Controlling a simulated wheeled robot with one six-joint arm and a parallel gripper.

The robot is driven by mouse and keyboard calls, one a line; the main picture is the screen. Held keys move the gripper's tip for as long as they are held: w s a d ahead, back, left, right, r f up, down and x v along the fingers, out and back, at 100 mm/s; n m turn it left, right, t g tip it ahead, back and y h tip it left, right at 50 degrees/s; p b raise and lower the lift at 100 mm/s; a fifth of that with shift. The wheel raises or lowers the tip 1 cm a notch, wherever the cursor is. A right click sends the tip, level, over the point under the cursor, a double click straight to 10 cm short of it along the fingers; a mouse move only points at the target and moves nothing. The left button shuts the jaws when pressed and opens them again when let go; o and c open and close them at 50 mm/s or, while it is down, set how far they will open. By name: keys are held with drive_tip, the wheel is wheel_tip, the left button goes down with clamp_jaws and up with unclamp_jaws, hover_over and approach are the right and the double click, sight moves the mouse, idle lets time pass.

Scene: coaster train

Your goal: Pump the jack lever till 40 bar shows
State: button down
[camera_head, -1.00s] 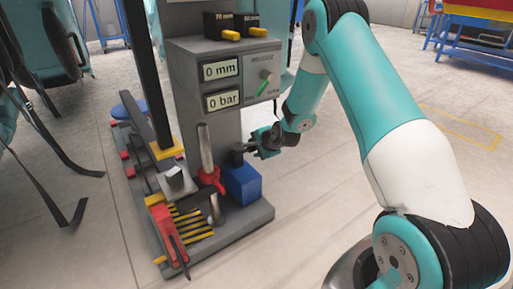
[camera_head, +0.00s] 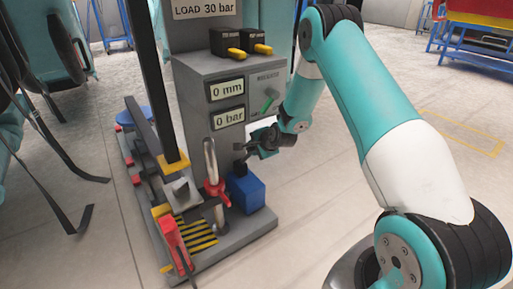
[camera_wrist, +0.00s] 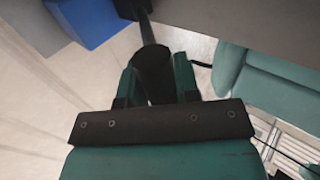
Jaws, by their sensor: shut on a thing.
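The black jack lever (camera_wrist: 153,72) runs between the teal fingers of my gripper (camera_wrist: 157,85) in the wrist view, and the gripper is shut on it. In the head view my gripper (camera_head: 260,143) is at the lever's upper end, above the blue pump block (camera_head: 246,192). Most of the lever's grip is hidden there by the fingers. The pressure display (camera_head: 228,118) on the grey cabinet reads 0 bar. The display above it (camera_head: 227,88) reads 0 mm.
A grey panel with a green switch (camera_head: 270,100) is close behind my gripper. A silver post with a red collar (camera_head: 213,185) stands left of the blue block. A sign (camera_head: 207,9) reads LOAD 30 bar.

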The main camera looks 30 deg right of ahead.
drive_tip(key=c, duration=0.9)
unclamp_jaws()
drive_tip(key=shift+w+a+r, duration=0.1)
drive_tip(key=shift+w+r, duration=0.05)
drive_tip(key=shift+w, duration=0.1)
drive_tip(key=shift+s, duration=0.1)
drive_tip(key=shift+p+v, duration=3.05)
drive_tip(key=shift+v, duration=5.65)
drive_tip(key=shift+s, duration=0.1)
